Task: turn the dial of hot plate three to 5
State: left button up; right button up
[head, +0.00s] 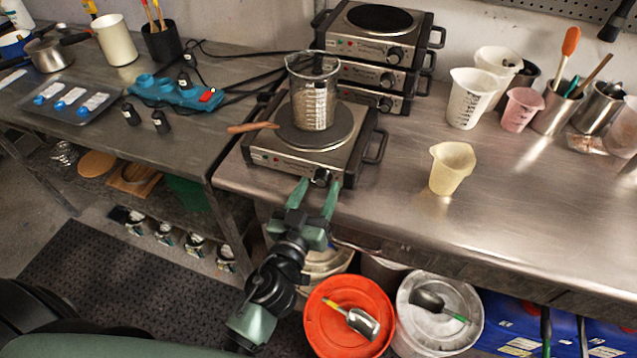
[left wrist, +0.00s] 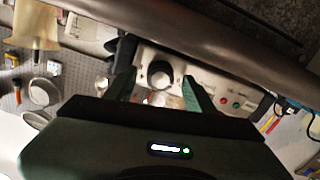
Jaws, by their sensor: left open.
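A hot plate (head: 272,163) stands at the front left of the steel bench, with a glass beaker (head: 315,95) on its round plate. Its black dial (head: 321,177) is on the front panel and also shows in the left wrist view (left wrist: 160,74). My left gripper (head: 318,190) is open at the front panel, one finger on each side of the dial. Contact with the dial cannot be told. The dial's setting and the plate's number are too small to read. My right gripper is not in view.
Several more hot plates are stacked behind (head: 382,45). A wooden-handled tool (head: 252,127) lies by the beaker. A cream cup (head: 452,167) stands to the right on clear bench. Below the bench edge are a red bucket (head: 318,330) and a white bucket (head: 412,335).

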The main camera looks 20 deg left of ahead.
pick_arm(q)
jog(key=shift+w, duration=0.35)
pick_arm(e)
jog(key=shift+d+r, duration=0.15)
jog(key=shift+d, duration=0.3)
pick_arm(q)
grip_shut()
